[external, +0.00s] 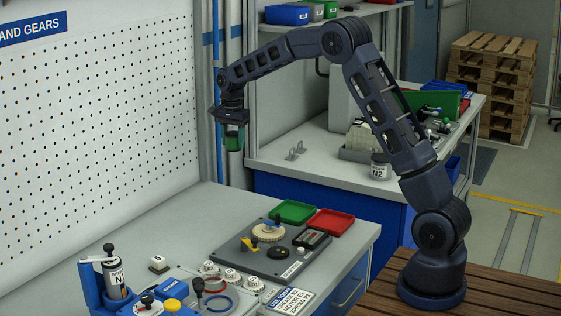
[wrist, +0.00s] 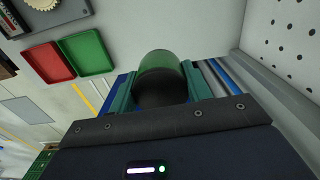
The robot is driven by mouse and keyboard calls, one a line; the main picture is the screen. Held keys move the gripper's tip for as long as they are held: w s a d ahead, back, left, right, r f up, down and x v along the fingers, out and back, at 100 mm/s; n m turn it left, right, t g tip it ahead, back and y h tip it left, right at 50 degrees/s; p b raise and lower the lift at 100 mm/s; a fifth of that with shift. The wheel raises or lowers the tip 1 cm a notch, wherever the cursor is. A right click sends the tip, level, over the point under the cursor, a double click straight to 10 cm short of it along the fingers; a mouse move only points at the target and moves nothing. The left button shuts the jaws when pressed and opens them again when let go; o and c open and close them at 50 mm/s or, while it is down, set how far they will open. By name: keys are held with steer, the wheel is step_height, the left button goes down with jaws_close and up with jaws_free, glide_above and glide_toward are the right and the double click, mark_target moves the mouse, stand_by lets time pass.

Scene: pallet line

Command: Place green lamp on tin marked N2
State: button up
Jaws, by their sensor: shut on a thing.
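My gripper (external: 232,116) is raised high at the end of my arm, near the pegboard's right edge. It is shut on the green lamp (external: 233,138), which hangs below the fingers. In the wrist view the lamp (wrist: 162,68) has a green translucent top and a dark base, and sits between the two green fingers (wrist: 160,90).
The front bench (external: 190,222) holds a gear board (external: 265,250), a green tray (external: 296,211), a red tray (external: 330,222) and a tin marked N in a blue holder (external: 116,279). On the rear bench are metal hooks (external: 296,151) and a grey box (external: 363,150). Pallets (external: 491,80) stand behind.

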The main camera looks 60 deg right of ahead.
steer(key=shift+d+r, duration=0.1)
steer(key=shift+r, duration=0.1)
steer(key=s+d+r+m, duration=0.1)
steer(key=s+d+m, duration=0.1)
steer(key=d, duration=0.6)
steer(key=s+d+r+m, duration=0.1)
steer(key=s+d+m, duration=0.15)
steer(key=d, duration=0.55)
step_height(320, 180, up, 4)
steer(key=m, duration=1.2)
glide_above(382, 157)
step_height(382, 157, down, 19)
steer(key=shift+w+d+f, duration=0.1)
steer(key=shift+w+f, duration=0.05)
steer(key=shift+f, duration=0.05)
steer(key=shift+f, duration=0.15)
steer(key=o, duration=0.9)
steer(key=shift+o, duration=0.4)
